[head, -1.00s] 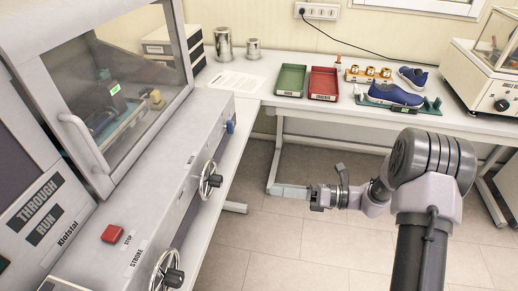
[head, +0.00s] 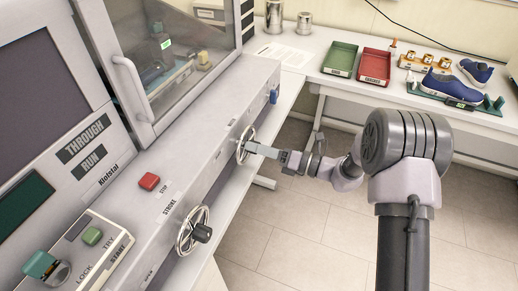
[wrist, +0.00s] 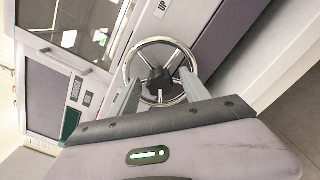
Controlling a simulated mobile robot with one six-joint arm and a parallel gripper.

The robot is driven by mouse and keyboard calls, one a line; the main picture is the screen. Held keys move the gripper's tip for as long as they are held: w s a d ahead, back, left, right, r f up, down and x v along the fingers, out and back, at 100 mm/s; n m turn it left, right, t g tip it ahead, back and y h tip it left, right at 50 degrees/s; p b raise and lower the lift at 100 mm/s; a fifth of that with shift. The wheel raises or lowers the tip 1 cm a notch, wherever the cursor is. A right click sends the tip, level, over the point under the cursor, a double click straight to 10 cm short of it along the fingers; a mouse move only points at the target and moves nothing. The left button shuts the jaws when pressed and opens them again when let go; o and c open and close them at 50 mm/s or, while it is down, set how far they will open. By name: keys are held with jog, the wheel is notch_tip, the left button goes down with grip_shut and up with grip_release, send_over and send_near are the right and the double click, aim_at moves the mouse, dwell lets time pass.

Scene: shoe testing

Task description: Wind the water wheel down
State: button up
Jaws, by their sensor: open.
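Two chrome handwheels sit on the sloping front of the grey machine. The far handwheel (head: 243,150) is partly covered by my gripper (head: 254,148) in the head view. The near handwheel (head: 185,231) has a black knob, with the word STROKE on the panel close by. In the wrist view the far handwheel (wrist: 162,48) shows its ring, dark hub and spokes, with an UP label above it. My gripper (wrist: 161,94) is open, its two fingers reaching to the lower part of the ring, one each side of the hub. I cannot tell whether they touch it.
A red stop button (head: 149,182) and a start panel (head: 88,250) are on the machine top. A blue knob (head: 274,96) is beyond the far wheel. The back table holds a green tray (head: 340,59), a red tray (head: 376,66) and blue shoes (head: 450,87). The floor at right is clear.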

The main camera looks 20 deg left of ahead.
grip_shut()
jog(key=shift+n, duration=0.3)
jog(key=n+b, duration=0.2)
jog(key=n, duration=0.2)
jog(key=shift+f+b, duration=0.15)
jog(key=shift+b, duration=0.25)
jog(key=n+b, duration=0.3)
jog(key=n, duration=0.1)
jog(key=n+b, duration=0.5)
jog(key=shift+s+f+n+b, duration=0.1)
jog(key=shift+n+b, duration=0.2)
jog(key=shift+n, duration=0.1)
jog(key=shift+n+b, duration=1.05)
jog(key=shift+n, duration=0.45)
jog(key=shift+r+n, duration=0.2)
jog(key=shift+n, duration=0.1)
